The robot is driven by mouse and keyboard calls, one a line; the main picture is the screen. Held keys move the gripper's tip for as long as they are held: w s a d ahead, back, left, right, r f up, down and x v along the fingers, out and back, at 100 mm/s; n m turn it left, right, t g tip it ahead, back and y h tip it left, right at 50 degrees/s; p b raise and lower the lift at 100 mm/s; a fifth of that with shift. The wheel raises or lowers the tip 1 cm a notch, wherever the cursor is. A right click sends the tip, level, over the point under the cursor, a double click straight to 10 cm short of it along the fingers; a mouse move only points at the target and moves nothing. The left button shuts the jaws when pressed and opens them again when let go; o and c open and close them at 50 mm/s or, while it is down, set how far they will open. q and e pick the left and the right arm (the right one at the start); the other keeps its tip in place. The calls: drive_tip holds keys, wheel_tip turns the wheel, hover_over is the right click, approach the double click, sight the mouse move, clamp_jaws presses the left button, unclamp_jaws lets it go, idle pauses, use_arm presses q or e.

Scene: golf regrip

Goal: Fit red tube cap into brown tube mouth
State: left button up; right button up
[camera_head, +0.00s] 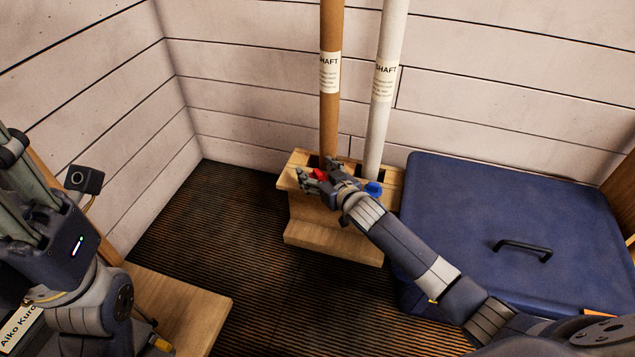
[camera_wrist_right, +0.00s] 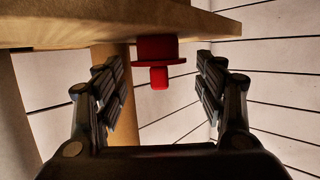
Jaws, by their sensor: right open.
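The red tube cap (camera_head: 319,174) is at the wooden rack in the head view. In the right wrist view the red cap (camera_wrist_right: 158,50) shows a wide flange and a narrow plug against the wood, between the fingers but apart from both. My right gripper (camera_head: 315,168) is open around the cap. The brown tube (camera_head: 331,110) stands upright in the rack just behind this gripper; its lower end is partly hidden, and I cannot make out its mouth. My left gripper (camera_head: 20,175) is at the far left, away from the rack; its fingertips are partly cut off.
The wooden rack (camera_head: 330,238) also holds a white tube (camera_head: 386,80), with a blue cap (camera_head: 373,188) beside its foot. A large blue chest (camera_head: 570,205) stands on the right. A wooden board (camera_head: 185,305) lies near the left arm. The dark ribbed floor (camera_head: 215,225) is clear.

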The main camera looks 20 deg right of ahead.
drive_tip(key=c, duration=0.9)
drive_tip(key=shift+r, duration=0.15)
